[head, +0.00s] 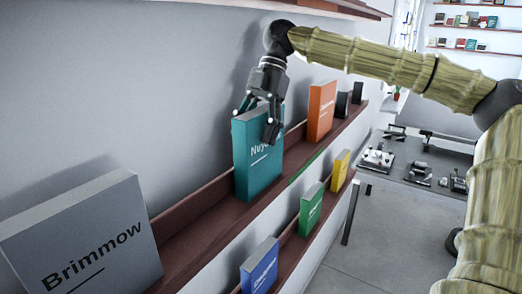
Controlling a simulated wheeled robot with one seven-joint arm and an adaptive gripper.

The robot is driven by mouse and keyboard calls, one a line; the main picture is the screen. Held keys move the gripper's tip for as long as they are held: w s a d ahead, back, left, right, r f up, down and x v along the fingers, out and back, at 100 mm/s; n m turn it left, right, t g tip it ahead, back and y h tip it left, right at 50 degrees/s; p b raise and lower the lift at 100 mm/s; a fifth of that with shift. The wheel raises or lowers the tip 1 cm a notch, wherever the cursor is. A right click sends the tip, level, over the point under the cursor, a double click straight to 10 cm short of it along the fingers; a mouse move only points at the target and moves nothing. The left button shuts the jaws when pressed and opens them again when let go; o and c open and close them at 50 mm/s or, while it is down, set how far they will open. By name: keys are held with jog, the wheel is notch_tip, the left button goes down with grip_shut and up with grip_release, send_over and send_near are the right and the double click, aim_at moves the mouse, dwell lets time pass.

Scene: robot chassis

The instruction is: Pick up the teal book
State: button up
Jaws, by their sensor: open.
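The teal book (258,165) stands upright on the upper wall shelf, its cover with white lettering facing out. My gripper (256,116) is open at the book's top edge, pointing down from above. One finger shows in front of the cover's upper right part and hides some of the lettering. The other finger shows near the book's upper left corner. I cannot tell whether the fingers touch the book.
On the same shelf (205,226), a grey book (85,240) stands at the near left. An orange book (320,110) and small dark objects (342,104) stand farther right. A lower shelf holds blue (260,268), green (310,208) and yellow (340,170) books. Another shelf overhangs above.

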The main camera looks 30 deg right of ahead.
jog(key=shift+d+f, duration=0.2)
jog(key=shift+d, duration=0.1)
jog(key=shift+a, duration=0.25)
jog(key=shift+d, duration=0.1)
grip_shut()
jog(key=shift+r, duration=0.1)
